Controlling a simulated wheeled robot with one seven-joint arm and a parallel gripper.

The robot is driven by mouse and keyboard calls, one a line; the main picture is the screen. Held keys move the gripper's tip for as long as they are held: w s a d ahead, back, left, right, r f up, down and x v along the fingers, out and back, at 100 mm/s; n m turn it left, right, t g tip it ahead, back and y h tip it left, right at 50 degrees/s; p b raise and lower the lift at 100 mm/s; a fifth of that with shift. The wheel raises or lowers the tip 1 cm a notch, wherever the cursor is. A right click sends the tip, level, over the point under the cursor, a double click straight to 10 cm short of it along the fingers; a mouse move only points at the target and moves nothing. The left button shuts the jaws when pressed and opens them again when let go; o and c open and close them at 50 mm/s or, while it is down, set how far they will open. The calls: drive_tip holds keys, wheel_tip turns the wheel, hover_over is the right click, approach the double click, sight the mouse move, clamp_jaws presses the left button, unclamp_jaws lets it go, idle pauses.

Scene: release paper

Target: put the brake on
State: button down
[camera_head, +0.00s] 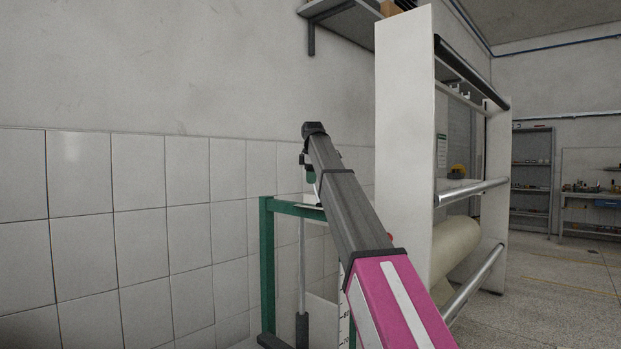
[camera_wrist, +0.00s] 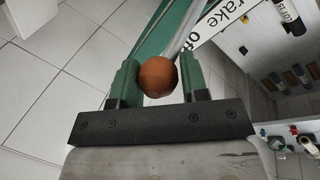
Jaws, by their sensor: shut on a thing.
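In the wrist view, the round orange-brown knob (camera_wrist: 158,79) sits between the two green fingers of my gripper (camera_wrist: 159,70). My gripper is shut on it. A pale bar (camera_wrist: 187,32), which looks like the brake lever, runs up and away behind the knob; its join to the knob is hidden. A white label (camera_wrist: 226,20) with partly cut-off lettering, "rake o…", lies beside the bar. In the head view, my arm reaches to the green frame (camera_head: 267,270) next to the white machine (camera_head: 403,120). My fingers and the knob are mostly hidden there.
The white machine holds a large paper roll (camera_head: 455,245) and metal bars (camera_head: 470,191). A tiled wall (camera_head: 140,220) stands behind and left of the green frame. A wall shelf (camera_head: 340,18) hangs above. Open floor (camera_head: 560,280) lies to the right.

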drive_tip(key=shift+s+d+r+t+y, duration=0.2)
drive_tip(key=shift+s+d+t+y, duration=0.2)
drive_tip(key=shift+d, duration=0.05)
drive_tip(key=s+d+t+y, duration=0.4)
drive_tip(key=s+d+t, duration=0.1)
drive_tip(key=s+d, duration=0.1)
drive_tip(key=shift+d+f+m+y, duration=0.2)
drive_tip(key=shift+f+m+y, duration=0.2)
drive_tip(key=shift+s+f, duration=0.1)
drive_tip(key=shift+s, duration=0.1)
drive_tip(key=c, duration=0.7)
unclamp_jaws()
drive_tip(key=v, duration=1)
drive_tip(key=shift+s+d, duration=0.2)
drive_tip(key=shift+s, duration=0.1)
